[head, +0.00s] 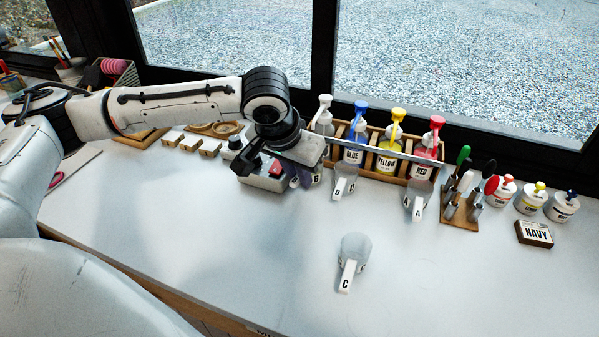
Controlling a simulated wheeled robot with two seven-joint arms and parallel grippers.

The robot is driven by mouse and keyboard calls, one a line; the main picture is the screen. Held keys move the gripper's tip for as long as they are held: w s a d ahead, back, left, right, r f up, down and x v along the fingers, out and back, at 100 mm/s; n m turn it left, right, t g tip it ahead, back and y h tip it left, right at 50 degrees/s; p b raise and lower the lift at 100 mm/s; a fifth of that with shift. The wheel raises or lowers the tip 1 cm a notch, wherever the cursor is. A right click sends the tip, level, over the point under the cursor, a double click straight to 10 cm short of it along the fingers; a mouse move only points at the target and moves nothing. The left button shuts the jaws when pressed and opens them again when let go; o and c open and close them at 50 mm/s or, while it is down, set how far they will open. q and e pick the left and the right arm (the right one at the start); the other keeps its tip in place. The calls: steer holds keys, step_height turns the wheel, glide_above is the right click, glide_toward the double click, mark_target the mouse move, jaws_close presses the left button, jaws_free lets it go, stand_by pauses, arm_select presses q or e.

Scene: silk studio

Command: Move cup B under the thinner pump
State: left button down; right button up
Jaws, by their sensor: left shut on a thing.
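My left gripper (303,172) is shut on cup B (317,179), in front of the left end of the wooden pump rack (411,181). A pump bottle with a pale grey-white top (324,108) stands at the rack's left end, just behind the gripper. Its label is hidden, so I cannot read whether it says thinner. I cannot tell whether cup B touches the table. My right gripper is not in view.
Blue (353,156), yellow (388,160) and red (421,170) pumps fill the rack. Cup D (344,187) stands close right of cup B; cup A (417,205) is farther right. Cup C (353,250) stands in front. A grey device (262,181) sits left of the gripper.

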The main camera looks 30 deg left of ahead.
arm_select(q)
steer(key=c, duration=1.7)
jaws_free()
steer(key=p+v, duration=0.1)
steer(key=v, duration=0.9)
steer(key=shift+d+r, duration=0.1)
steer(key=shift+s, duration=0.1)
